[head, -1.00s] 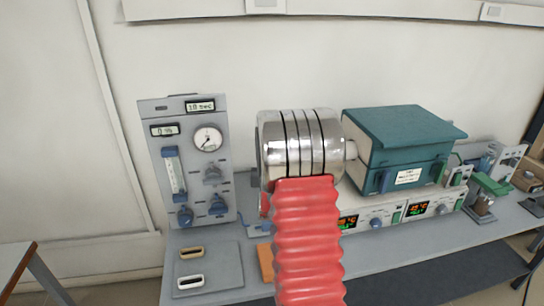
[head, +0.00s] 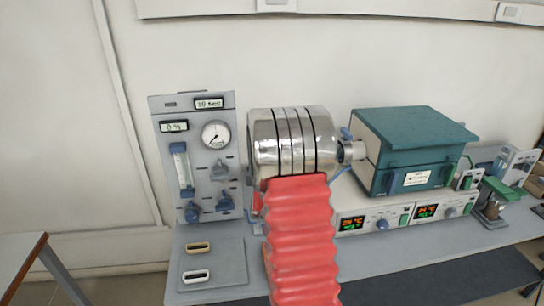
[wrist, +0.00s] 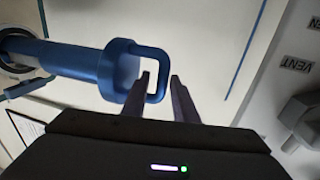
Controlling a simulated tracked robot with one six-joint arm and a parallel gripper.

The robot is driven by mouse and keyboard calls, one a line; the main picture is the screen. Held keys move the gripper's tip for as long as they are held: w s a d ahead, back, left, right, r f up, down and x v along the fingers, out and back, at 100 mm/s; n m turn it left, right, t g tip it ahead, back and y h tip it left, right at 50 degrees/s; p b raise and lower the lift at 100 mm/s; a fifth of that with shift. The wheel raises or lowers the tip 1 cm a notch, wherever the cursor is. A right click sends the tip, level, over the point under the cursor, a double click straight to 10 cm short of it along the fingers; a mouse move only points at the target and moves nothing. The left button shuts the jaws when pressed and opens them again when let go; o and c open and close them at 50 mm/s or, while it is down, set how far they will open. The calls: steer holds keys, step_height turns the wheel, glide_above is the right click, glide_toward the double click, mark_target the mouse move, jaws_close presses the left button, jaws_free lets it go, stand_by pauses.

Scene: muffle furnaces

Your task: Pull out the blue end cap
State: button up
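The blue end cap (wrist: 72,60) shows in the wrist view as a blue cylinder reaching right from a round tube opening, with a square loop handle (wrist: 125,48) at its right end. My gripper (wrist: 160,79) is open. Its two dark fingers stand at the loop, the left one over the loop's opening and the right one just outside its right bar. The bar appears to lie between them; contact cannot be told. In the head view my arm hides most of this area, and blue parts (head: 346,133) show beside the furnace's metal tube end (head: 359,151).
The teal furnace (head: 415,150) stands on a bench, over control units with lit displays (head: 352,222). A grey gas panel (head: 198,158) with a gauge and knobs stands to the left. A table corner (head: 30,245) is at far left.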

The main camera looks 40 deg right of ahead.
steer(key=shift+o, duration=0.4)
steer(key=v, duration=1.4)
steer(key=shift+d, duration=0.1)
steer(key=shift+c, duration=0.3)
steer(key=shift+d, duration=0.1)
steer(key=shift+c, duration=0.8)
steer(key=shift+g+h, duration=0.3)
steer(key=shift+h, duration=0.1)
steer(key=s+d, duration=0.4)
steer(key=d, duration=0.1)
steer(key=s+d, duration=0.2)
steer(key=d, duration=0.1)
steer(key=shift+d+f, duration=0.2)
steer(key=shift+d, duration=0.05)
steer(key=shift+c, duration=0.3)
steer(key=w+a+n+t+y, duration=0.1)
steer(key=y, duration=0.1)
steer(key=w+a+n+t+y, duration=0.1)
steer(key=a+n+t+y, duration=0.1)
steer(key=w+a+n+t+y, duration=0.1)
steer(key=y, duration=0.1)
steer(key=shift+w+a+f+t+y, duration=0.2)
steer(key=shift+f+t+y, duration=0.1)
steer(key=shift+y, duration=0.1)
